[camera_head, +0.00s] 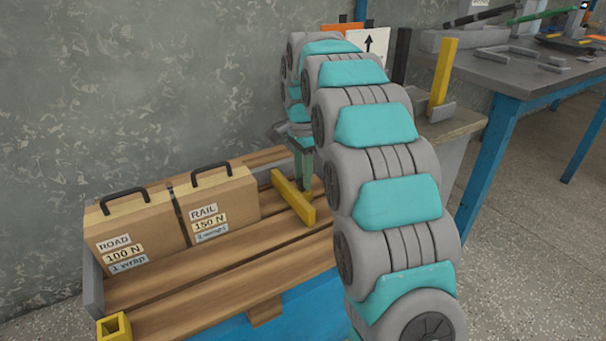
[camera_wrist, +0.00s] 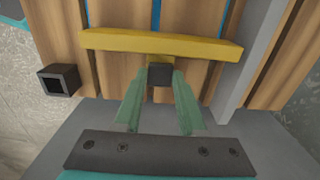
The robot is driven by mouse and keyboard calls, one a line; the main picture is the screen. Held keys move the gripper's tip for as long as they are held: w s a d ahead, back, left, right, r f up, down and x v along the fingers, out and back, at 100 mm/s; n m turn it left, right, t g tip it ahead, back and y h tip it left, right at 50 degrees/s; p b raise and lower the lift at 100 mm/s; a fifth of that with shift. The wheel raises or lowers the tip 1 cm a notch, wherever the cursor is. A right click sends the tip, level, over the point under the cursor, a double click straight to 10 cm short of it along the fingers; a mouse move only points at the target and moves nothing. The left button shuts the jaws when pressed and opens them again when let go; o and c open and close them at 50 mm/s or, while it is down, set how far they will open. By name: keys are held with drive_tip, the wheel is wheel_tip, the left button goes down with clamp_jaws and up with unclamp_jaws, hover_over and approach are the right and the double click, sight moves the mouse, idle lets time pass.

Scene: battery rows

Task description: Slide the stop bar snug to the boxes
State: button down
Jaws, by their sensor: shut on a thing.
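The yellow stop bar (camera_head: 294,197) lies across the wooden slats, to the right of the two boxes. A clear gap shows between the bar and the RAIL box (camera_head: 222,204). The ROAD box (camera_head: 133,234) stands left of the RAIL box, close beside it. My gripper (camera_head: 304,172) is at the right side of the bar. In the wrist view the stop bar (camera_wrist: 160,43) runs across the top, and my green fingers (camera_wrist: 160,80) are closed on a dark block (camera_wrist: 160,75) at its middle. The boxes are out of the wrist view.
A grey rail (camera_wrist: 262,60) runs along one edge of the slatted bed (camera_head: 200,285). A yellow square socket (camera_head: 114,326) is at the front left corner. A dark square socket (camera_wrist: 59,80) is near the bar. A yellow post (camera_head: 442,75) stands at the right, before a grey workbench (camera_head: 490,70).

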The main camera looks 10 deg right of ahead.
drive_tip(key=s+a, duration=0.1)
drive_tip(key=a, duration=0.2)
drive_tip(key=s+a, duration=0.1)
drive_tip(key=a, duration=0.4)
drive_tip(key=shift+s+a+p, duration=0.3)
drive_tip(key=shift+s+p, duration=0.1)
drive_tip(key=shift+c, duration=2.4)
unclamp_jaws()
wheel_tip(320, 180, up, 8)
drive_tip(key=shift+f, duration=0.1)
